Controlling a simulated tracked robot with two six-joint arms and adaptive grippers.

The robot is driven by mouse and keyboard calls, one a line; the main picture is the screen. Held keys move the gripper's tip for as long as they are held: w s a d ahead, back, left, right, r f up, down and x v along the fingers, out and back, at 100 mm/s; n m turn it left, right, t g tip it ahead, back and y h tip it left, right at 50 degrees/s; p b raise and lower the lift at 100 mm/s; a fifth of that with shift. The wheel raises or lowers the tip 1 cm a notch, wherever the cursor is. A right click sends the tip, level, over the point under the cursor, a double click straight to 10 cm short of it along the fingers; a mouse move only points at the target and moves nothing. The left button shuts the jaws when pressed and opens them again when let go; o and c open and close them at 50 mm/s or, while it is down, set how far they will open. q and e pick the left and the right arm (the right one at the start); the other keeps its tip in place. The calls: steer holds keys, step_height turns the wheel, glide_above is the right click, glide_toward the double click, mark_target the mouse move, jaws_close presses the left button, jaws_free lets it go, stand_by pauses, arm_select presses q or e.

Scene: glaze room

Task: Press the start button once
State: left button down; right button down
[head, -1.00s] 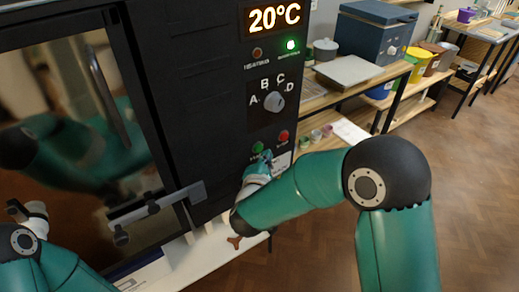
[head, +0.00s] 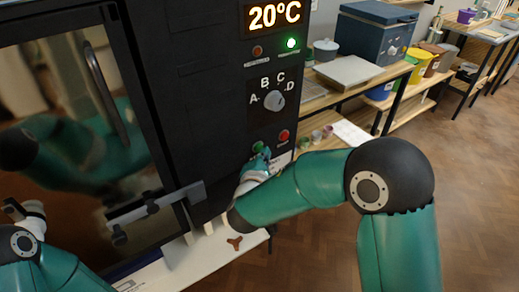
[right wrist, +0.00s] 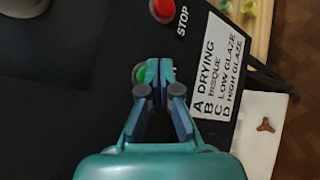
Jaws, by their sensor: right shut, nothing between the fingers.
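The green start button (head: 257,147) is on the black kiln's control panel, below the dial and left of the red stop button (head: 284,135). In the right wrist view the green button (right wrist: 140,75) shows at the left of my fingertips, partly covered by them. My right gripper (head: 264,155) is shut and empty, its tips at the green button's right edge in the picture. It also shows in the right wrist view (right wrist: 158,70). I cannot tell whether the tips touch the button.
The display (head: 275,16) reads 20°C and a green lamp (head: 291,43) is lit. The dial (head: 274,100) sits above the buttons. A program label (right wrist: 218,70) is beside the gripper. The glazed kiln door (head: 75,120) is at left. Shelving stands behind at right.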

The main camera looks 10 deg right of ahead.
steer(key=shift+w+a+b, duration=0.15)
steer(key=shift+w+b, duration=0.15)
steer(key=shift+w, duration=0.1)
stand_by(0.4)
stand_by(0.4)
steer(key=shift+s+d+b, duration=0.3)
steer(key=shift+s+b, duration=0.4)
steer(key=shift+s, duration=0.1)
steer(key=s+b, duration=0.1)
steer(key=s+d+b, duration=0.1)
steer(key=s, duration=0.1)
steer(key=s+b, duration=0.1)
steer(key=shift+s+d, duration=0.35)
steer(key=shift+d, duration=0.05)
